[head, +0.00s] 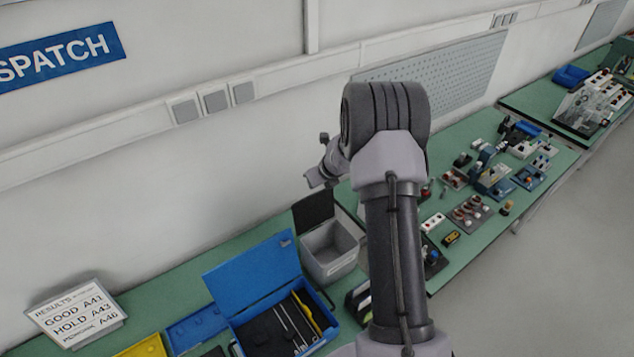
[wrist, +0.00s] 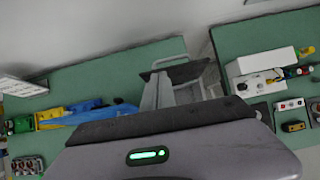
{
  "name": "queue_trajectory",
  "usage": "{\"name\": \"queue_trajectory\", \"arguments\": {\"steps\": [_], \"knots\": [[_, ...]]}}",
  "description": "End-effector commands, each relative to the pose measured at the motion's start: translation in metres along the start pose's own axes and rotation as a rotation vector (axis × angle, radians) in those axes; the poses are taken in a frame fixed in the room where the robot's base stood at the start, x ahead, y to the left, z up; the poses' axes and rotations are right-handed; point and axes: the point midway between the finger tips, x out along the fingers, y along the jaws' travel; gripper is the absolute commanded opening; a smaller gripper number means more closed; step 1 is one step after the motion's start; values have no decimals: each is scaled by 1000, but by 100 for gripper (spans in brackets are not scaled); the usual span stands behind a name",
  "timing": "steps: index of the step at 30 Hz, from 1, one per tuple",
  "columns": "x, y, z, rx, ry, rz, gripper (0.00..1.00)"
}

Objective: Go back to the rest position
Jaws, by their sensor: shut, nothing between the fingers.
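My arm rises over the bench in the head view and bends at a thick dark joint. My gripper (head: 318,177) is at the small end left of that joint, high above the bench near the wall. It is shut with nothing held. In the wrist view the grey gripper body with a green light fills the bottom, and the bench lies well beyond it.
Below are a grey bin (head: 330,262), an open blue case (head: 255,283) with tools, and a results sign (head: 76,314). Several small devices stand on the green bench (head: 462,262) at right. The wall (head: 190,190) is close behind. Grey floor (head: 560,270) is clear at right.

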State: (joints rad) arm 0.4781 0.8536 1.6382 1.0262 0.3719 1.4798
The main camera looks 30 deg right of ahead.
Motion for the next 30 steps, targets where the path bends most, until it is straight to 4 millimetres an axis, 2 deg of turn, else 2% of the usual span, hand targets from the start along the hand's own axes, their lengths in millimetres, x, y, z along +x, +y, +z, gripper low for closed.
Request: {"name": "queue_trajectory", "arguments": {"steps": [4, 10, 12, 14, 17, 19, 21, 23, 24, 26, 27, 29, 30], "knots": [[-21, 0, 1, -1, -1, 1, 0], [-28, 1, 0, -1, 0, 1, 0], [-28, 6, 1, -39, -6, 6, 0], [-29, 22, 2, -139, -18, 21, 0], [-40, 72, -2, -450, -52, 62, 0], [-54, 113, -16, -713, -77, 90, 0], [-68, 152, -38, -972, -102, 113, 0], [-79, 182, -64, -1192, -120, 127, 0], [-85, 201, -85, -1337, -133, 134, 0], [-92, 225, -120, -1553, -149, 139, 0], [-94, 239, -146, -1697, -157, 141, 0], [-96, 257, -188, -1907, -168, 140, 0], [-95, 266, -216, -2041, -173, 137, 0]]}}
